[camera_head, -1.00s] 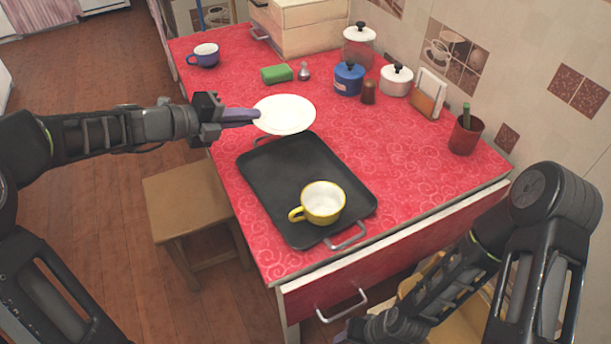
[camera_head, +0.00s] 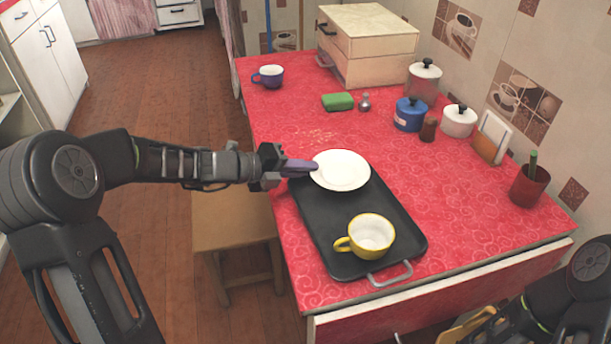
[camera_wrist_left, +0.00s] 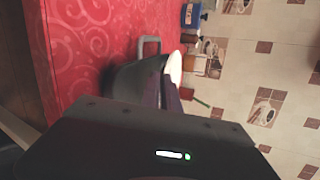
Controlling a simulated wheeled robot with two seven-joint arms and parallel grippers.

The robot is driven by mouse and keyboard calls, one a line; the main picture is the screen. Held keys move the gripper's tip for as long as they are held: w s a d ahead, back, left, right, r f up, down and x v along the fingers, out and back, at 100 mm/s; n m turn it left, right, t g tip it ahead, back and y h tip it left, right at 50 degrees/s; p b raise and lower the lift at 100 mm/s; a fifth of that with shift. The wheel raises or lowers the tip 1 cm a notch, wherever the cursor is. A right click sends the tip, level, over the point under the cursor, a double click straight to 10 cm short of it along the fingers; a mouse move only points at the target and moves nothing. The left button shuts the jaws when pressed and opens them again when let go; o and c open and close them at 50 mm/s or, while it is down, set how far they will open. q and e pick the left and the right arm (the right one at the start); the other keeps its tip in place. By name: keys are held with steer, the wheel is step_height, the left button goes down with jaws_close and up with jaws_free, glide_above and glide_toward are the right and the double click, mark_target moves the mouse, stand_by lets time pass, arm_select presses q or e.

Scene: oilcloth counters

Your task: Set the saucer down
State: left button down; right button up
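A white saucer (camera_head: 341,171) is at the far end of the black tray (camera_head: 318,224), overlapping it in the head view. I cannot tell whether it touches the tray or is held just above it. My left gripper (camera_head: 312,167) is shut on the saucer's left rim with its purple-grey fingers. In the left wrist view the saucer (camera_wrist_left: 176,68) shows edge-on at the fingertips. A yellow cup (camera_head: 367,238) with a white inside stands on the near part of the tray.
A purple-blue cup (camera_head: 269,77), green sponge (camera_head: 338,102) and small shaker (camera_head: 365,103) stand farther back on the red counter (camera_head: 300,125). Blue pot (camera_head: 410,115), white pot (camera_head: 459,121), brown jar (camera_head: 428,130) and red holder (camera_head: 529,186) line the right. A stool (camera_head: 230,230) stands left.

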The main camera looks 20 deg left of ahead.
arm_select(q)
steer(key=shift+f, duration=0.8)
steer(key=shift+f, duration=0.4)
steer(key=c, duration=1.6)
jaws_free()
steer(key=shift+r, duration=0.5)
steer(key=p+v, duration=0.2)
steer(key=v, duration=1)
steer(key=shift+s+f, duration=0.1)
steer(key=shift+f, duration=0.05)
